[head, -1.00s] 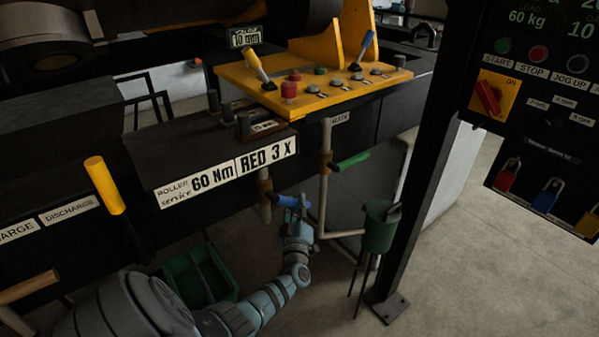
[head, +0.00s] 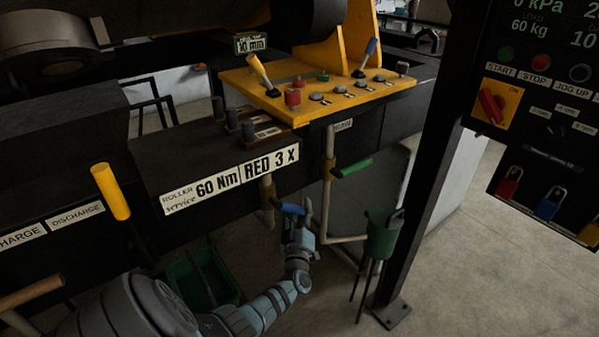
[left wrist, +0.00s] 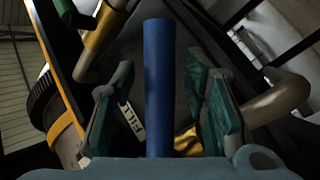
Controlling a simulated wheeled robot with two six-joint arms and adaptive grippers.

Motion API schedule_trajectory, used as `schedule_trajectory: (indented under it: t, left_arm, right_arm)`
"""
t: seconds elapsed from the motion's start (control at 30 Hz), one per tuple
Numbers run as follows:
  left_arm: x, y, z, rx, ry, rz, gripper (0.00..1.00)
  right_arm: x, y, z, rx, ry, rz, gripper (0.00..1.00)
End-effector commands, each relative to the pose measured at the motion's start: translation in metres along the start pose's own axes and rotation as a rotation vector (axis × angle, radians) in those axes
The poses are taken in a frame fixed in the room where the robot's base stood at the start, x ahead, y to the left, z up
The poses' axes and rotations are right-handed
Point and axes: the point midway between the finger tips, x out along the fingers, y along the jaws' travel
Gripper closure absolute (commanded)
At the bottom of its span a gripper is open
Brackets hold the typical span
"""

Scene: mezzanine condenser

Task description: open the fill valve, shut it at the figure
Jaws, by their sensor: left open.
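The fill valve's blue lever handle (head: 290,208) sits on a pale pipe below the RED 3 X label. In the left wrist view the blue handle (left wrist: 158,85) stands upright in the picture, between the two fingers of my left gripper (left wrist: 162,108). Gaps show on both sides of it, so the fingers are apart from it. A FILL label (left wrist: 131,121) shows behind, partly hidden. In the head view my left gripper (head: 298,214) is at the handle and hides part of it. My right gripper is out of view.
A green-handled valve (head: 350,168) is on the pipe to the right. A green funnel on legs (head: 381,238) and a dark post (head: 425,165) stand further right. A green crate (head: 200,280) is on the floor. The panel display (head: 545,15) shows 0 kPa and 60 kg.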

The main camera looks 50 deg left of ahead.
Motion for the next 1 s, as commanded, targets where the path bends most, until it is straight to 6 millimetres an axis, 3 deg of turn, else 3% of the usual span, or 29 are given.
schedule_trajectory:
  t: [0.17, 0.53, 0.7, 1.0]
  left_arm:
    - [-0.015, 0.0, 0.001, -0.001, -0.002, 0.001, 0.59]
    - [-0.108, -0.001, 0.001, -0.001, -0.002, -0.002, 0.59]
    - [-0.121, 0.0, 0.0, 0.0, 0.0, -0.001, 0.59]
    - [-0.12, 0.0, 0.0, 0.0, 0.0, 0.0, 0.59]
  right_arm:
    - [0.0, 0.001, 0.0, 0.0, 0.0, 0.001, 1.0]
    - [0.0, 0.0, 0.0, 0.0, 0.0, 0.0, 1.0]
    - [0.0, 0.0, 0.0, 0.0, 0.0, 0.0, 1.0]
    - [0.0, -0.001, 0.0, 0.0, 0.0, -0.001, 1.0]
